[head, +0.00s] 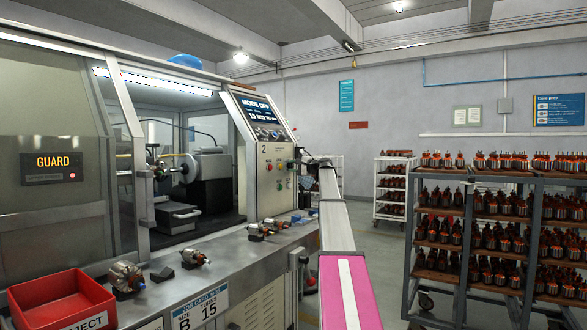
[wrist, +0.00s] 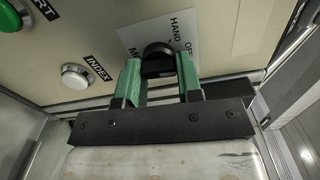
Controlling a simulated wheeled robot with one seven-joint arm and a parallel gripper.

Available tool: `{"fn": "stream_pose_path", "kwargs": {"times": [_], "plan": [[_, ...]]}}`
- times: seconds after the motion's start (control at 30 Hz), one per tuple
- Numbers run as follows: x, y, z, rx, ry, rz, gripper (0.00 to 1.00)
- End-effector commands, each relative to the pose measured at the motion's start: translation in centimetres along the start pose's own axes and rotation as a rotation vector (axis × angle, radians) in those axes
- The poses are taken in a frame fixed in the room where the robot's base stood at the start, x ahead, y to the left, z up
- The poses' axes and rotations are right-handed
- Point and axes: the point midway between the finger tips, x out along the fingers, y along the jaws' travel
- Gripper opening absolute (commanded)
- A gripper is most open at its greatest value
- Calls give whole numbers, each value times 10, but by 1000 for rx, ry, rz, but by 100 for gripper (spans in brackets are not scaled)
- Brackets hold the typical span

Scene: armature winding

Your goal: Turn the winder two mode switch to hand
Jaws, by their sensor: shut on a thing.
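The mode switch (wrist: 156,52) is a black knob on a pale plate (wrist: 135,35) in the wrist view. The plate reads HAND and OFF, with a third label starting with M partly hidden. My gripper (wrist: 158,68) has its two green fingers on either side of the knob, shut on it. The knob's pointer direction is hard to make out. In the head view the winder's control panel (head: 270,170) carries a 2, and its screen (head: 258,112) seems to read MODE OFF. My arm hides the gripper's contact there.
A white INDEX button (wrist: 75,76) and a green button (wrist: 8,18) lie left of the switch. The bench holds a red reject bin (head: 60,300), armatures (head: 126,277) and a job card (head: 200,308). Loaded racks (head: 480,235) stand to the right.

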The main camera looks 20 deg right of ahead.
Motion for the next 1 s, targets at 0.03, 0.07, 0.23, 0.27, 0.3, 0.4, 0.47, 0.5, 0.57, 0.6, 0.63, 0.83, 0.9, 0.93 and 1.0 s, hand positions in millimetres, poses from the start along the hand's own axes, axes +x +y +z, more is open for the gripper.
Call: {"fn": "stream_pose_path", "kwargs": {"times": [0.03, 0.07, 0.23, 0.27, 0.3, 0.4, 0.47, 0.5, 0.57, 0.6, 0.63, 0.83, 0.9, 0.93, 1.0], "plan": [[-1, 0, 0, -45, -1, 2, 10], [-1, 0, 0, -74, -1, 2, 10], [-1, 0, 1, -235, -1, 2, 10], [-1, 0, 1, -264, -1, 2, 10], [-1, -1, 1, -302, -1, 2, 10], [-1, -1, 1, -396, -1, 2, 10], [-1, -1, 1, -452, -1, 2, 10], [-1, -1, 1, -488, -1, 2, 10], [-1, -2, 2, -541, -1, 2, 10], [-1, -2, 2, -575, -1, 2, 10], [-1, -2, 2, -598, -1, 2, 10], [-1, -2, 2, -738, -1, 2, 10], [-1, -2, 2, -775, -1, 2, 10], [-1, -2, 2, -790, -1, 2, 10], [-1, -2, 2, -820, -2, 2, 10]]}}
